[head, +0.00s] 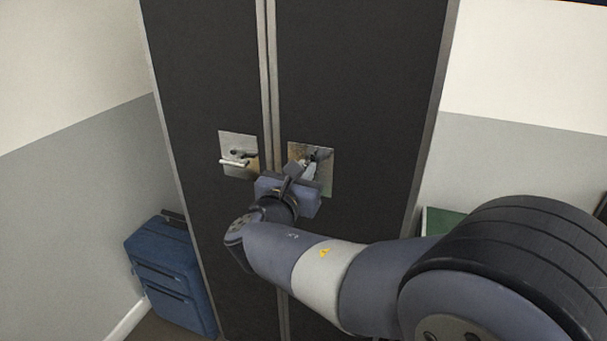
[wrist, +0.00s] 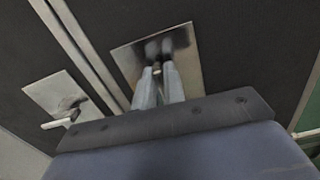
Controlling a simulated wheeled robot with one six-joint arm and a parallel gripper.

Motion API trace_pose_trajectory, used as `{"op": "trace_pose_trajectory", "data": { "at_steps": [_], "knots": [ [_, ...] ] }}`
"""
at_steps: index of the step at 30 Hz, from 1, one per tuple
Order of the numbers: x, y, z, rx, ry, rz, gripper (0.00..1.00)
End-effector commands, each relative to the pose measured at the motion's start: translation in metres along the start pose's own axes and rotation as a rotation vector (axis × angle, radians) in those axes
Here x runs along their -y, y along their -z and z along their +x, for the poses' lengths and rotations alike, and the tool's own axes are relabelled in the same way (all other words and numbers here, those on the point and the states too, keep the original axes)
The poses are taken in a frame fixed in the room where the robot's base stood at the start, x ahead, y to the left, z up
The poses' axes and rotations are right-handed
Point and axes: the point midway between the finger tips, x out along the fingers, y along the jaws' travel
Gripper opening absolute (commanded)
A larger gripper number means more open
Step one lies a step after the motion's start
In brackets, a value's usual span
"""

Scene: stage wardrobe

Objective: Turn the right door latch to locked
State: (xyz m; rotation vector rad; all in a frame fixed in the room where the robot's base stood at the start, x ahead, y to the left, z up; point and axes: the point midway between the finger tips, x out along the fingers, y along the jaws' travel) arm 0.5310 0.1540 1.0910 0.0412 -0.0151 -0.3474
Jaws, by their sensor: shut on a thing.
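The right door latch is a square metal plate (head: 325,178) on the right dark door, with its handle mostly hidden by my gripper in the head view. In the wrist view its plate (wrist: 185,60) shows with a small bit of the handle (wrist: 157,71) between my fingertips. My gripper (head: 309,168) is at this latch, its fingers (wrist: 158,80) shut on the handle. The angle of the handle cannot be made out.
The left door latch (head: 237,156) has a lever lying about level, close on the left; it also shows in the wrist view (wrist: 60,98). A metal seam (head: 268,80) parts the doors. A blue suitcase (head: 172,275) stands on the floor at the left. A green-topped thing (head: 440,222) is at the right.

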Motion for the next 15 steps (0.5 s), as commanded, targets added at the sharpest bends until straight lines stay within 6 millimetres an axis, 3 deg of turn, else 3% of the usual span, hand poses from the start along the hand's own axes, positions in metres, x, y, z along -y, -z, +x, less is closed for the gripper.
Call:
{"op": "trace_pose_trajectory", "data": {
  "at_steps": [1,15],
  "knots": [
    [0.0013,0.0082,-0.0002,-0.010,0.001,0.016,0.00],
    [0.0073,0.0177,-0.0002,-0.014,0.002,0.385,0.00]
  ]
}}
